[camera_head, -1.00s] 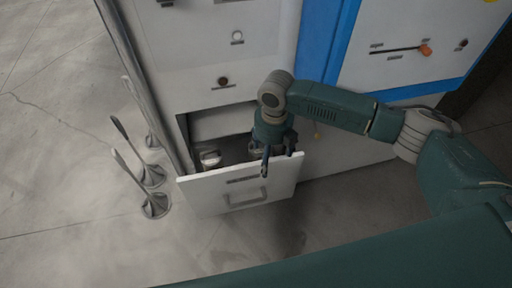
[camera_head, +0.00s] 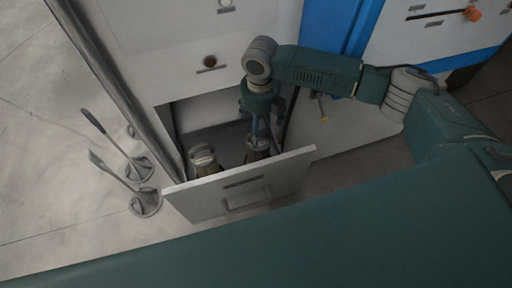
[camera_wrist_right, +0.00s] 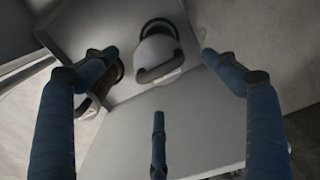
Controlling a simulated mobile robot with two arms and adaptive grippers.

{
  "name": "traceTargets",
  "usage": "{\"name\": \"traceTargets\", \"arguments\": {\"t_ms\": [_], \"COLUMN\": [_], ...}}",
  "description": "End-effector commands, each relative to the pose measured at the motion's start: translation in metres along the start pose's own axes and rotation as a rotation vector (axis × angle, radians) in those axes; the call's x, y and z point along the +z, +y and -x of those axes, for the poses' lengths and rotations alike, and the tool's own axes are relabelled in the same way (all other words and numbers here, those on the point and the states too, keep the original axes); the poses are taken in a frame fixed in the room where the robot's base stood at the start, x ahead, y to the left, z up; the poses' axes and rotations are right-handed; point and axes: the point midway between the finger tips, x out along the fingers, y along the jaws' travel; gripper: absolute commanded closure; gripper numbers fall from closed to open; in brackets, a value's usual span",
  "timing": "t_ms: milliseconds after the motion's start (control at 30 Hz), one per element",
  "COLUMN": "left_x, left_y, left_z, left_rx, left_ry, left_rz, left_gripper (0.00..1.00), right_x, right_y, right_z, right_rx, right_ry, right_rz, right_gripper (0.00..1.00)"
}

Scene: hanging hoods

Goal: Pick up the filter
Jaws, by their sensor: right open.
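Two filters with light tops and looped handles stand in the open drawer (camera_head: 240,195). The left filter (camera_head: 204,161) shows clearly in the head view. The right filter (camera_head: 258,150) is partly hidden by my right gripper (camera_head: 260,138), whose fingers point down over it. In the right wrist view, one filter (camera_wrist_right: 160,52) lies between and beyond the spread fingers of the gripper (camera_wrist_right: 158,85), and no finger visibly closes on it. The other filter (camera_wrist_right: 112,72) is partly behind the left finger. The right gripper is open and empty. My left gripper is out of view.
The drawer's front panel stands between the filters and my body. The cabinet face (camera_head: 165,50) rises behind the drawer. Metal levers (camera_head: 135,178) stand on the floor to the left. A blue panel edge (camera_head: 355,28) and an orange knob (camera_head: 472,14) are on the right.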

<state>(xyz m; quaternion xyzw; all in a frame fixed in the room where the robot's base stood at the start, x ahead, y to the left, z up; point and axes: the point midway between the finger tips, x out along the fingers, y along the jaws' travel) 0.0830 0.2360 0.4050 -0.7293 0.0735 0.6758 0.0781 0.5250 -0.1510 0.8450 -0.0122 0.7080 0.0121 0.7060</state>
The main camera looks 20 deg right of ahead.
Motion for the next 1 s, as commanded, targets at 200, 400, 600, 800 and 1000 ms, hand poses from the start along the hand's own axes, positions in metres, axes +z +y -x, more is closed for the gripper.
{"name": "traceTargets", "arguments": {"t_ms": [200,400,600,800,1000], "left_x": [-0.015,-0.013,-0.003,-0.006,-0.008], "left_y": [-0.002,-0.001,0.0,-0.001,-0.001], "left_z": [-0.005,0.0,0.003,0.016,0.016], "left_rx": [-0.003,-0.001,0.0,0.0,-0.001], "left_ry": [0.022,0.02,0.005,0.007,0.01], "left_rz": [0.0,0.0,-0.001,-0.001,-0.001], "left_gripper": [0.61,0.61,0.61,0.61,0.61], "right_x": [-0.001,-0.001,-0.002,-0.006,-0.005], "right_y": [0.0,0.001,0.001,0.002,0.001], "right_z": [-0.022,-0.052,-0.067,-0.095,-0.115], "right_rx": [0.0,0.0,0.0,-0.001,-0.001], "right_ry": [0.005,0.003,0.002,0.003,0.001], "right_rz": [-0.002,-0.001,-0.001,-0.001,-0.001], "right_gripper": [0.13,0.13,0.13,0.13,0.13]}}
